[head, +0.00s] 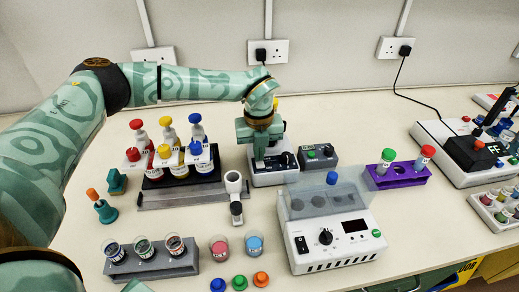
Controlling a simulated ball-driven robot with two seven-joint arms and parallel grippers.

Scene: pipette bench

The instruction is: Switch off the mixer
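My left gripper (260,158) points down over a small white device with a dark top (272,178) at the middle back. The gripper hides much of this device, and whether it touches it I cannot tell. The finger gap is not clear. Beside it is a small grey box with a green and a red button (318,156). Which unit is the mixer I cannot tell for certain. My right gripper is not in view.
A rack of red, yellow and blue bottles (180,178) stands left of the gripper. A white hand-held tool (236,197) is close in front. A purple rack (398,176) holds tubes at right. A grey rack (150,268) holds jars at front left.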

